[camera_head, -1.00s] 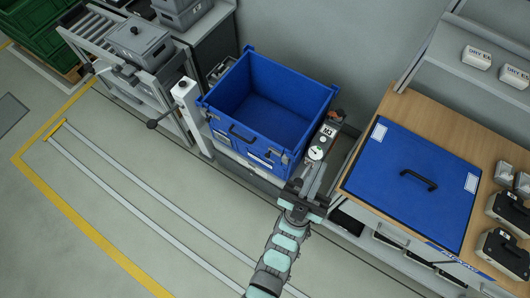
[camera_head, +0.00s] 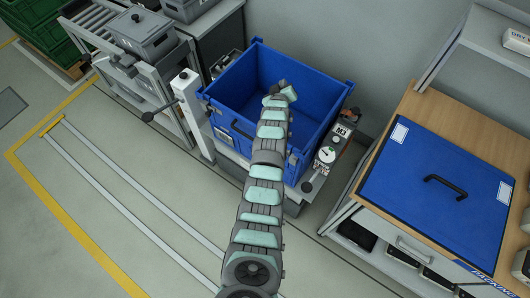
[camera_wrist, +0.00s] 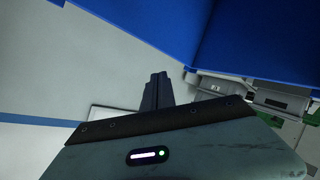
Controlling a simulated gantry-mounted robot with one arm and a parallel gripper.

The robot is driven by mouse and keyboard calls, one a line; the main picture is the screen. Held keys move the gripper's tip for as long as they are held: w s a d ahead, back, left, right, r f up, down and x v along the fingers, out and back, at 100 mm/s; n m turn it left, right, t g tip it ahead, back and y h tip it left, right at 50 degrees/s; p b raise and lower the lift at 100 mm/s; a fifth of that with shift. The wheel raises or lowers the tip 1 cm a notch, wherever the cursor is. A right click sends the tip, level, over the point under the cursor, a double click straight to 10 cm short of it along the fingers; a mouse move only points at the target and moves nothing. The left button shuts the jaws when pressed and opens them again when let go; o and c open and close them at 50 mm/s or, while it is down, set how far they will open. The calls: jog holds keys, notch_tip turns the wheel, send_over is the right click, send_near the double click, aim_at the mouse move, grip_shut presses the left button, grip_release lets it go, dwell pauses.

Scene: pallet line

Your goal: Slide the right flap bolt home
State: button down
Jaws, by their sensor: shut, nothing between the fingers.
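The blue crate (camera_head: 318,92) stands open-topped and looks empty where I can see inside. Its front side carries a dark handle and faces the floor lane; my arm covers part of it. The right flap bolt cannot be made out in either view. My arm reaches over the crate's front wall, its far end above the crate's interior, where the gripper itself is hard to make out. In the wrist view my gripper (camera_wrist: 156,90) is shut and empty, with dark fingers together. Blue walls (camera_wrist: 250,40) fill the top of that view.
A unit marked M3 with a round gauge (camera_head: 327,154) stands close to the crate's right side. A bench with a blue lid (camera_head: 435,190) is further right. A white post with a lever (camera_head: 185,85) and a roller rack stand left. Open floor lies in front.

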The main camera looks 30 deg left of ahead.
jog(key=s+a+f+n+g+h+b, duration=0.1)
jog(key=s+a+f+n+g+b, duration=0.25)
jog(key=a+f+g, duration=0.2)
jog(key=s+n+g+h+b, duration=0.1)
jog(key=s+b, duration=0.1)
jog(key=s, duration=0.1)
jog(key=s+f+g+h+b, duration=0.1)
jog(key=s+g+h, duration=0.1)
jog(key=s, duration=0.1)
jog(key=s+n+g+h+b, duration=0.1)
jog(key=s+b, duration=0.1)
jog(key=s, duration=0.2)
jog(key=shift+a+f+n+g+h+b, duration=0.15)
jog(key=shift+n+g+h+b, duration=0.1)
jog(key=shift+n+h+b, duration=0.1)
jog(key=s+d+r+n+g+h+b, duration=0.1)
jog(key=s+d+r+g+h+b, duration=0.1)
jog(key=s+r, duration=0.2)
jog(key=s, duration=0.3)
jog(key=shift+d+g, duration=0.2)
jog(key=shift+g, duration=0.1)
jog(key=d+f+p, duration=0.5)
jog(key=d+f, duration=0.2)
jog(key=f, duration=0.3)
jog(key=shift+w, duration=0.2)
